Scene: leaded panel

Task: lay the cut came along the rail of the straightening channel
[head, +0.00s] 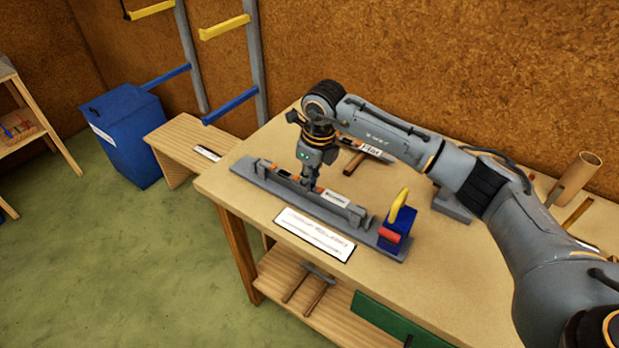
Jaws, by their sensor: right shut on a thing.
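The straightening channel (378,237) is a long grey base with a raised rail, lying along the front left edge of the workbench. The cut came (292,181) appears as a thin grey strip with orange near it, along the rail; its outline is hard to separate from the channel. My right gripper (309,184) points down over the rail's middle and is shut on the came. The fingers hide the gripped part, and I cannot tell whether the came touches the rail all along. My left gripper is out of view.
A blue block with yellow and red parts (397,228) stands at the channel's right end. A white label plate (314,235) lies in front. Behind my gripper lies a labelled tool (367,150). A cardboard tube (577,172) stands far right. A blue bin (125,133) stands left.

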